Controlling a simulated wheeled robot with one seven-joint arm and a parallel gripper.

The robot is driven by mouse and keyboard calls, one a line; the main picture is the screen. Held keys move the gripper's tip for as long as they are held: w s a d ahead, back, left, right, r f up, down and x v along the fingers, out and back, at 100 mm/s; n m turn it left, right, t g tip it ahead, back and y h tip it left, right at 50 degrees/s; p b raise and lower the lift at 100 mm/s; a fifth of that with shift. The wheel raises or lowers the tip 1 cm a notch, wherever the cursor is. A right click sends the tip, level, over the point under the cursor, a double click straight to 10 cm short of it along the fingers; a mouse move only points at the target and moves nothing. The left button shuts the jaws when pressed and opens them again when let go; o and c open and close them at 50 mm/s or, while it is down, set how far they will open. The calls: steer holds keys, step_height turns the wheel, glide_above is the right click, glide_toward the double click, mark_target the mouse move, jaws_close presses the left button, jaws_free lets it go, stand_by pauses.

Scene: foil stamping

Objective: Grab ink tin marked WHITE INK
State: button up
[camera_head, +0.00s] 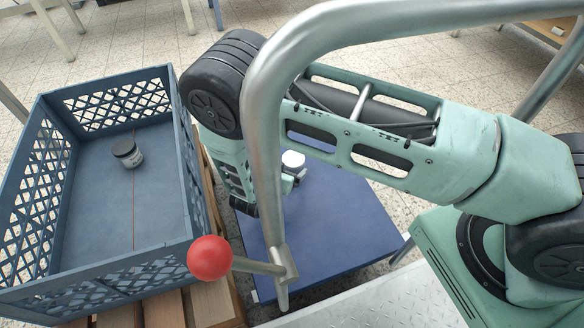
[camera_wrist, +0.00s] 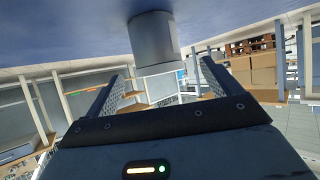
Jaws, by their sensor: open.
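A tin with a white lid (camera_head: 293,159) stands on the blue table (camera_head: 340,225), partly hidden by my gripper. In the wrist view, which is upside down, a plain grey tin (camera_wrist: 153,42) stands on the blue surface ahead of my open fingers (camera_wrist: 160,85). It lies roughly in line with the gap between them; I cannot tell whether it is between the tips. No label is readable on it. In the head view my gripper (camera_head: 284,184) is low over the table beside the white-lidded tin, partly behind a metal tube. Another tin with a dark lid (camera_head: 128,154) stands in the crate.
The blue-grey lattice crate (camera_head: 120,278) stands on wooden slats (camera_head: 165,308) left of the table. A bent metal tube (camera_head: 262,150) and a lever with a red ball (camera_head: 209,258) stand in front of my arm. The table's front part is clear.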

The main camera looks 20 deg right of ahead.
mark_target(292, 163)
steer(key=b+x, duration=0.2)
steer(key=x, duration=0.3)
steer(key=shift+d+f+b, duration=0.15)
steer(key=shift+f+b, duration=0.1)
steer(key=shift+b, duration=0.15)
steer(key=shift+w+d, duration=0.2)
steer(key=c, duration=1.3)
